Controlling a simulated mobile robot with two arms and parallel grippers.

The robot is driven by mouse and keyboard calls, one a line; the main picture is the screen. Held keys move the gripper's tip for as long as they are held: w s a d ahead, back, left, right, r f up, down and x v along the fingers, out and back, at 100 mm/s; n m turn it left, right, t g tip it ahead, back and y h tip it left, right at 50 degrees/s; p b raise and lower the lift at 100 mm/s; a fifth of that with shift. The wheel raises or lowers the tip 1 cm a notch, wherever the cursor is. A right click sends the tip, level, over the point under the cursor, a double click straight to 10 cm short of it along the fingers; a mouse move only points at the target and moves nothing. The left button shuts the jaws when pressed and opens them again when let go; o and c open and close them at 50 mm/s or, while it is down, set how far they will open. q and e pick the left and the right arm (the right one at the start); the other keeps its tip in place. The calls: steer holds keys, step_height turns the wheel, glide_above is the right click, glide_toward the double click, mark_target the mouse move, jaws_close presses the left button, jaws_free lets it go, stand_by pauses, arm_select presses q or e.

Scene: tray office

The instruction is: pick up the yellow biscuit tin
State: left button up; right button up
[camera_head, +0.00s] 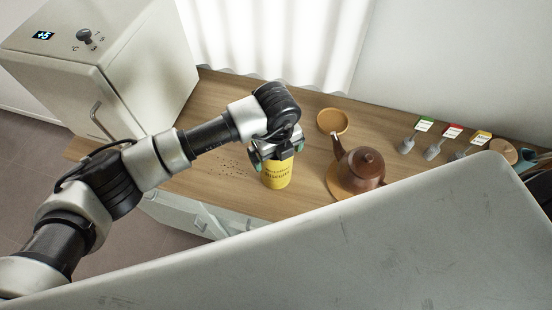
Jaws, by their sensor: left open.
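The yellow biscuit tin (277,174) stands upright on the wooden counter near its front edge, with dark lettering on its side. My left gripper (276,157) is over the top of the tin, with its fingers at the tin's upper left and right sides. The gripper is open, and its hand hides the tin's top. I cannot tell whether the fingers touch the tin. My right gripper does not show.
A brown teapot (362,167) stands on a round wooden board (341,189) just right of the tin. Crumbs (230,164) are scattered left of the tin. A white fridge-like cabinet (145,75) stands at left. Tagged scoops (433,152) lie at right.

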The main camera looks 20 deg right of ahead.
arm_select(q)
steer(key=c, duration=1.2)
steer(key=shift+r, duration=0.15)
